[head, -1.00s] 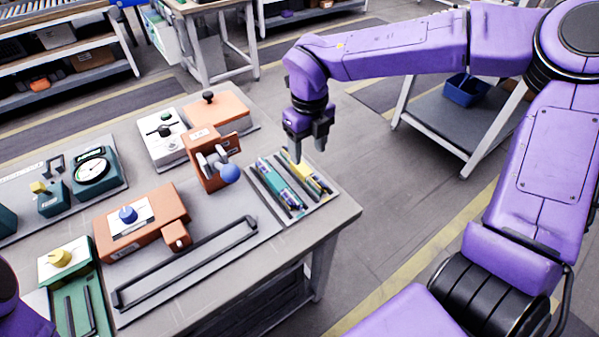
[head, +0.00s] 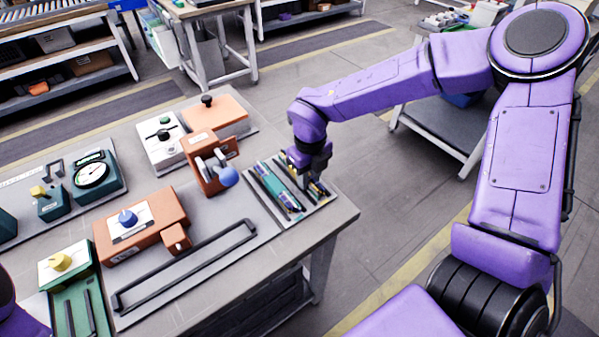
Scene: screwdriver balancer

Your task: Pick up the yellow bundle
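The yellow bundle (head: 319,189) lies in the right part of a grey tray (head: 308,213) near the table's right corner. My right gripper (head: 312,178) is lowered onto it, fingers pointing down, and hides most of it. I cannot tell whether the fingers are open or shut on it. A teal-green bundle (head: 279,190) lies just left of it in the same tray. My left gripper is out of view; only a purple part of my arm shows at the lower left.
Left of the tray stands an orange fixture (head: 212,172) with a blue ball knob (head: 228,177). A black rail (head: 190,265) runs along the table front. An orange box (head: 142,225) with a blue knob and a green dial gauge (head: 91,175) stand further left.

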